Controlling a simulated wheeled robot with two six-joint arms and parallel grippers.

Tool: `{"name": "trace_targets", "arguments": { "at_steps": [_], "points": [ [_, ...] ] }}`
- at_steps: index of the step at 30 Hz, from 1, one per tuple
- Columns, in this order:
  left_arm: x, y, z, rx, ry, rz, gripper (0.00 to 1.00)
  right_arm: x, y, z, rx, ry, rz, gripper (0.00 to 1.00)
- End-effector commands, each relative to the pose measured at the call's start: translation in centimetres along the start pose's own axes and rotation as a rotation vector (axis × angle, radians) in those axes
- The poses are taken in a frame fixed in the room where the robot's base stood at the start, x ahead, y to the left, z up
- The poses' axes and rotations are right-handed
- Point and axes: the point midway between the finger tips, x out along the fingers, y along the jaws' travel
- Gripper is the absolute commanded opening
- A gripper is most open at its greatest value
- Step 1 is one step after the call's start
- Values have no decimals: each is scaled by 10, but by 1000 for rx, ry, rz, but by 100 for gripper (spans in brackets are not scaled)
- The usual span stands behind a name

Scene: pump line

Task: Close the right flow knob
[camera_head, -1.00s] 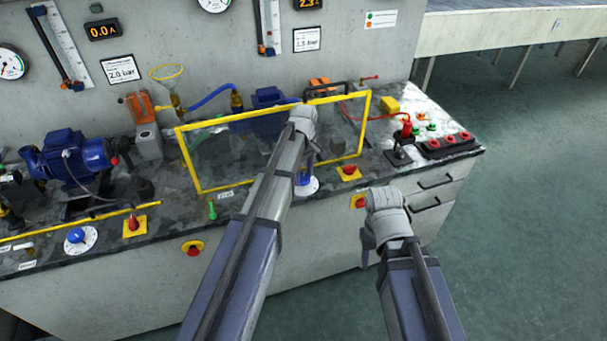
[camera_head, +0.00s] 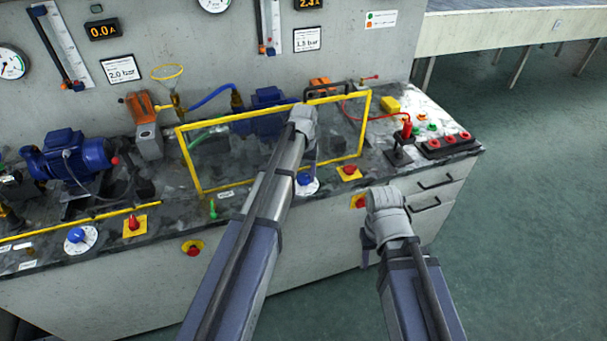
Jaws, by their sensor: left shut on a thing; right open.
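The right flow knob is a blue knob (camera_head: 303,178) on a white round dial (camera_head: 309,189) at the bench's front edge, below the yellow-framed clear guard. My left gripper (camera_head: 308,171) is shut on the blue knob from above; its wrist and forearm hide part of the knob and its fingers. The knob's pointer and dial marks are too small to read. My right gripper (camera_head: 368,245) is open and empty in front of the bench's front face, its fingers mostly hidden by its wrist.
The yellow-framed guard (camera_head: 263,117) stands just behind my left wrist. Red stop buttons on yellow plates sit right of the knob (camera_head: 349,172) and at left (camera_head: 134,225). Another blue knob (camera_head: 76,235) is far left. The floor at right is clear.

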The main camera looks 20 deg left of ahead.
Motion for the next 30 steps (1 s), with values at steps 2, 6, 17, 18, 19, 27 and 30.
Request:
{"name": "trace_targets", "arguments": {
  "at_steps": [2, 6, 17, 18, 19, 27, 30],
  "points": [
    [0, 0, 0, 73, 0, 0, 2, 0, 0, 0, 0, 0, 0, 50],
    [0, 0, 0, 207, 0, 0, 2, 0, 0, 0, 0, 0, 0, 50],
    [0, 0, 0, 537, -1, 0, 2, 0, 0, 0, 0, 0, 0, 50],
    [0, 0, 0, 570, -1, 0, 2, 0, 0, 0, 0, 0, 0, 50],
    [0, -1, 0, 594, -1, 0, 2, 0, 0, 0, 0, 0, 0, 50],
    [0, -1, 0, 769, -1, 0, 2, 0, 0, 0, 0, 0, 0, 50],
    [0, -1, 0, 813, -1, 0, 2, 0, 0, 0, 0, 0, 0, 50]
  ]
}}
